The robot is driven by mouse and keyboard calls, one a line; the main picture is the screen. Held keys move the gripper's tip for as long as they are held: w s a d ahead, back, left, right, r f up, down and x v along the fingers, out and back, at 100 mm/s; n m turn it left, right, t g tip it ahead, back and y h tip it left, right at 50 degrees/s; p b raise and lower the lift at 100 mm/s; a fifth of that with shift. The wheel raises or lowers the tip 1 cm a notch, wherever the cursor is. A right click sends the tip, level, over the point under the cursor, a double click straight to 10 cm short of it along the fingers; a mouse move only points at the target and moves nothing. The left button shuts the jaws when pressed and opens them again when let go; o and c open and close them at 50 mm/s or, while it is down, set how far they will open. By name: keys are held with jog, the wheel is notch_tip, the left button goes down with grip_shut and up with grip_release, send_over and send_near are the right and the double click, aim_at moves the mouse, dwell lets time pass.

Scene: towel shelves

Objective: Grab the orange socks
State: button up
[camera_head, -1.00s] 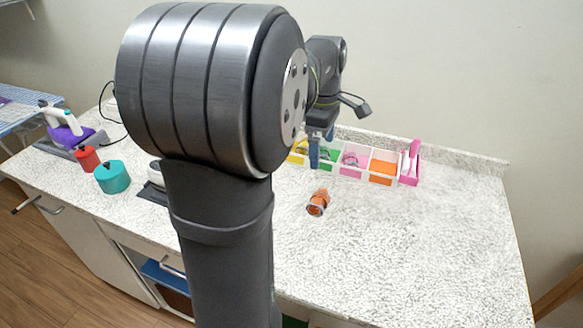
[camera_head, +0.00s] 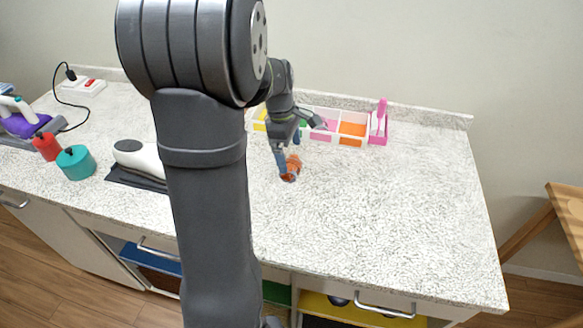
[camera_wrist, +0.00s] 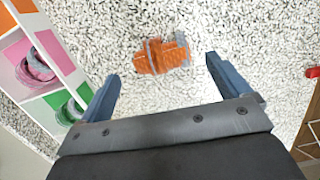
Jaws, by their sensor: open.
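The orange socks (camera_head: 291,168) lie rolled in a bundle on the speckled white counter, with a grey-blue band around the roll. In the wrist view the orange socks (camera_wrist: 160,56) lie ahead of my gripper, between the lines of its two fingers. My gripper (camera_wrist: 160,75) is open and empty, with one blue finger on each side. In the head view my gripper (camera_head: 283,158) is down beside the socks and partly covers them. I cannot tell how high the fingertips are above the counter.
A white divided organizer (camera_head: 336,143) with coloured compartments stands behind the socks, with a pink holder (camera_head: 378,127) at its right end. Teal (camera_head: 76,163) and red (camera_head: 46,146) containers and a white iron-like object (camera_head: 139,156) stand left. The right counter is clear.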

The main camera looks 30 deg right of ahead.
aim_at(291, 162)
jog(key=f, duration=0.5)
jog(key=shift+s+d, duration=0.15)
jog(key=shift+s, duration=0.2)
jog(key=c, duration=1.1)
